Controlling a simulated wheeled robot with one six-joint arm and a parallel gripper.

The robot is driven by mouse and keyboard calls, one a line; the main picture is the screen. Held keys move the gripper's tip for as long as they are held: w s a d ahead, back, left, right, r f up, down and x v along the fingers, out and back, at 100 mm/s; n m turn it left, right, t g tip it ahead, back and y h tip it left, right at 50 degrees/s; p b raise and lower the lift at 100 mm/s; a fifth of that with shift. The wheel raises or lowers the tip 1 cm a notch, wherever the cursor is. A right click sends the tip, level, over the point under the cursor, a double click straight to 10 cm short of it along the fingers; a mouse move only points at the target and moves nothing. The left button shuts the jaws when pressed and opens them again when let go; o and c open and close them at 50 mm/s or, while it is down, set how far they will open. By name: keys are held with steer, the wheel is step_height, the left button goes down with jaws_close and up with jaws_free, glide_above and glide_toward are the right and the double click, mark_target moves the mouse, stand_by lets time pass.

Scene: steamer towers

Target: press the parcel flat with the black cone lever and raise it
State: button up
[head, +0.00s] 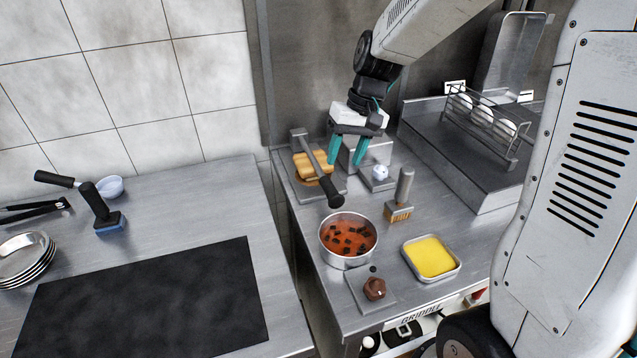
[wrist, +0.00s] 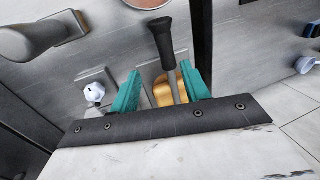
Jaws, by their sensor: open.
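The black cone lever (head: 327,187) is a grey bar with a black tapered handle on a metal press (head: 299,187). It slopes down from the back toward the front and passes over the parcel (head: 302,167), a golden-tan bundle on the press plate. My gripper (head: 346,162) is open, with teal fingers pointing down, just right of the press. In the wrist view the black handle (wrist: 160,35) and its bar lie between the open fingers (wrist: 160,68). The parcel (wrist: 163,94) shows partly behind the bar. Whether the fingers touch the bar cannot be told.
A pot of red stew (head: 348,262), a yellow-filled tray (head: 408,262) and a brown knob (head: 374,288) are in front. A wire rack (head: 483,125) is at the back right.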

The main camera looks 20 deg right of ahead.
mark_target(331, 185)
steer(key=x, duration=0.5)
steer(key=a+x, duration=0.1)
steer(key=x, duration=0.2)
steer(key=shift+c, duration=0.4)
